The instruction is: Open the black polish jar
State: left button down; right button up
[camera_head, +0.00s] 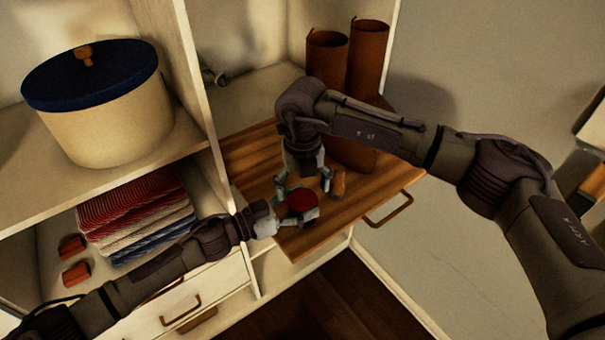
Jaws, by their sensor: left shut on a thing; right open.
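A small round jar with a dark red top (302,200) is on the pull-out wooden board (245,155); no clearly black jar shows. My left gripper (300,214) comes in from the lower left and is shut on this jar, with fingers around its near side. My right gripper (306,184) points down from above, just behind and over the jar, with its fingers spread apart. I cannot tell whether it touches the jar. The jar's far side is partly hidden by the grippers.
Tall brown boots (368,55) stand behind my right arm. A cream box with a blue lid (105,115) and folded towels (137,210) are on the left shelves. The board's right part is clear.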

jog(key=shift+f, duration=1.35)
jog(key=c, duration=1.2)
jog(key=n, duration=0.3)
jog(key=shift+n, duration=0.4)
jog(key=o, duration=1.3)
